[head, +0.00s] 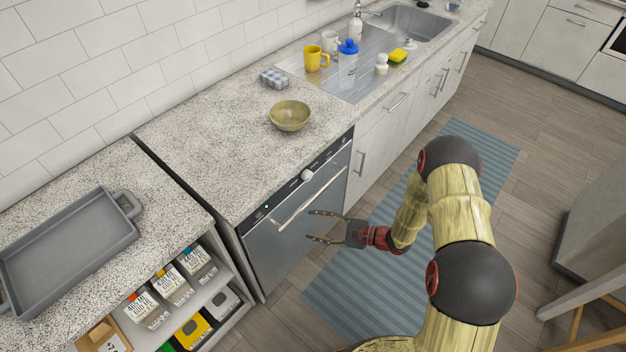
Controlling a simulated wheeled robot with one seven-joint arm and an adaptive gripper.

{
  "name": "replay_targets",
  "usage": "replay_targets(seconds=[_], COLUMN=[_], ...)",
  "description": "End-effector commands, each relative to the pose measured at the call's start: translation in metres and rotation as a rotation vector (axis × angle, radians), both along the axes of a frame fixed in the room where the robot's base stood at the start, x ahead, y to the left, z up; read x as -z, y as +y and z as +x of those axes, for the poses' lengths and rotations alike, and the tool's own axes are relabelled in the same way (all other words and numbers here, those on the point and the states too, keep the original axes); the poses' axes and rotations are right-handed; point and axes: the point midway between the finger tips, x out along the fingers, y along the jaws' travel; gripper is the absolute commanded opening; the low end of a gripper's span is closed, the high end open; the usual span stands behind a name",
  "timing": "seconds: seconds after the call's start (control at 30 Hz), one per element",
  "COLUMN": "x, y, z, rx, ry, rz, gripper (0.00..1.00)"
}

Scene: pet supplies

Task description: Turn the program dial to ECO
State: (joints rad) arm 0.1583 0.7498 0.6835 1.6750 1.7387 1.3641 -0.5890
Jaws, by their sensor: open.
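The program dial (307,174) is a small pale round knob on the black control strip (285,190) along the top of the dishwasher front. Its markings are too small to read, so I cannot tell which program it points at. The dishwasher (290,238) has a steel door with a long bar handle (311,204) just under the strip, and the door looks shut. My gripper (312,226) is open and empty in front of the door, lower than the dial and handle, with its fingers pointing left. It appears apart from the dial.
A bowl (290,115) and an egg carton (274,78) stand on the counter above. A yellow mug (315,58) and bottles stand by the sink (411,25). A grey tray (65,250) and open shelves with boxes are at left. A blue striped rug (355,290) covers the floor.

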Motion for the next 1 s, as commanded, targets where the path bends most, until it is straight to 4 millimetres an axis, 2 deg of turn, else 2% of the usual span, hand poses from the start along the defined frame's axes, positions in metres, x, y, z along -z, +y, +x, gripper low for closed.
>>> replay_targets(seconds=[0.03,0.1,0.2,0.23,0.3,0.47,0.8,1.0], x=[0.002,-0.010,-0.030,-0.035,-0.041,-0.043,-0.042,-0.043], y=[-0.007,-0.020,-0.039,-0.044,-0.049,-0.042,-0.004,0.010], z=[0.023,0.060,0.099,0.105,0.111,0.114,0.145,0.158], rx=[0.077,0.180,0.293,0.317,0.345,0.333,0.332,0.332], ry=[-0.051,-0.152,-0.283,-0.315,-0.374,-0.416,-0.413,-0.413], rz=[0.015,0.025,0.023,0.020,0.011,-0.006,-0.005,-0.006], gripper=[0.49,0.49,0.49,0.49,0.49,0.49,0.49,0.49])
